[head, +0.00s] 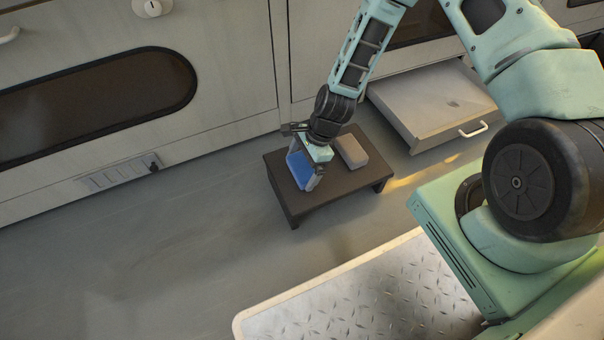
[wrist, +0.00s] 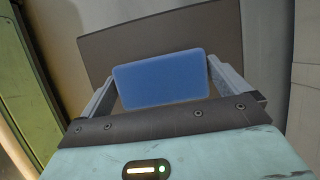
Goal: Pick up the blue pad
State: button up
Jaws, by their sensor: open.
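The blue pad (head: 298,168) lies on a low dark brown table (head: 299,211) in the head view, at the table's left part. In the wrist view the blue pad (wrist: 161,80) shows as a flat rounded rectangle between my fingers. My gripper (head: 304,172) is over the pad with its fingers pointing down. It is open, with one finger at each end of the pad in the wrist view (wrist: 160,75). I cannot tell whether the fingers touch the pad. The gripper body hides part of the pad in the head view.
A grey block (head: 351,151) lies on the same table, right of the pad. An open drawer (head: 430,105) with a white handle juts out at the upper right. Cabinet fronts (head: 130,90) stand behind the table. The floor (head: 130,250) to the left is clear.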

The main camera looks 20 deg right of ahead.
aim_at(302, 166)
jog(key=c, duration=0.7)
notch_tip(302, 166, up, 10)
jog(key=p, duration=0.6)
jog(key=shift+p, duration=0.3)
